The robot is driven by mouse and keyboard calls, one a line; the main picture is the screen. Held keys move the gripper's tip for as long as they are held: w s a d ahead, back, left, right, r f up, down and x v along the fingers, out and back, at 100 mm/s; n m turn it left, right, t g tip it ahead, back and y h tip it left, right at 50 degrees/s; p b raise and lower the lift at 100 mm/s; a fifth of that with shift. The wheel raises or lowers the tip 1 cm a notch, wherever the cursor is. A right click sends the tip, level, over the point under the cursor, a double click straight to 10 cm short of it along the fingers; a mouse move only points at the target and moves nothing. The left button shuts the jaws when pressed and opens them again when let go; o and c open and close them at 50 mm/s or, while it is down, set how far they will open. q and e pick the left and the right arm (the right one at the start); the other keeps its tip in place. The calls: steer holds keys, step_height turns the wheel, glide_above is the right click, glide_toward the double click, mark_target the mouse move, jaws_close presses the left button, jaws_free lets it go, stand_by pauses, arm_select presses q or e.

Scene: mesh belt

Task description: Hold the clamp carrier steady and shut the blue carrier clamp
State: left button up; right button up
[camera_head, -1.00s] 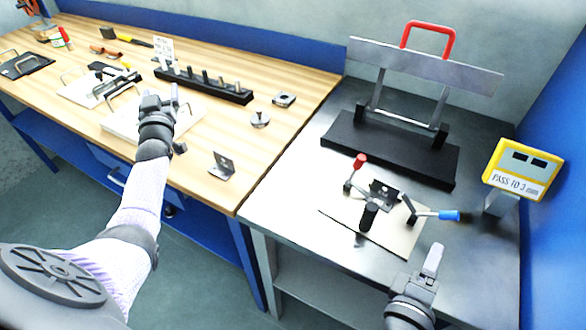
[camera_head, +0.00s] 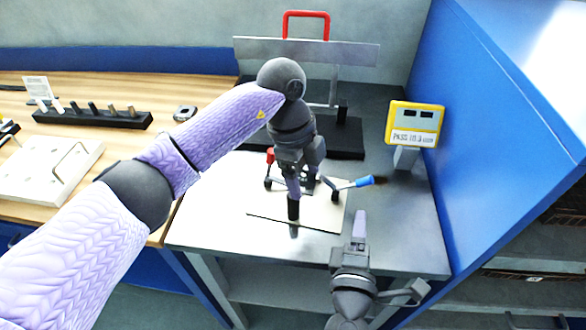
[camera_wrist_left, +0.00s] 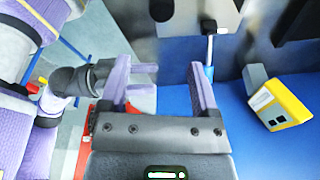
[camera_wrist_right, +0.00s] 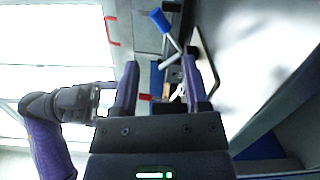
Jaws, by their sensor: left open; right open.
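The clamp carrier is a pale plate (camera_head: 322,217) on the grey table, with a black upright post (camera_head: 293,208), a red-handled clamp (camera_head: 270,156) and a blue clamp (camera_head: 352,183). The blue handle sticks out to the right, slightly raised. My left gripper (camera_head: 300,182) is open, pointing down over the carrier just above the post; whether its fingers straddle the post is unclear. My arm hides part of the carrier's middle. My right gripper (camera_head: 359,232) is open and empty at the table's front edge. The blue handle shows ahead of it in the right wrist view (camera_wrist_right: 160,19).
A black-based stand (camera_head: 345,138) with a red handle is behind the carrier. A yellow sign (camera_head: 414,122) stands to the right, near the blue wall (camera_head: 500,140). The wooden bench (camera_head: 180,150) is at left. Bare tabletop (camera_head: 400,235) lies right of the carrier.

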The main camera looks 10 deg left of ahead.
mark_target(293, 205)
arm_select(q)
steer(key=shift+w+a+n+t+y, duration=0.2)
steer(key=shift+a+n+t+y, duration=0.1)
steer(key=shift+a+y, duration=0.5)
steer(key=shift+a+f+y, duration=0.15)
steer(key=shift+f+y, duration=0.15)
steer(key=shift+y, duration=0.1)
step_height(293, 205, down, 9)
steer(key=shift+f, duration=0.2)
jaws_close()
steer(key=shift+c, duration=0.4)
jaws_free()
jaws_close()
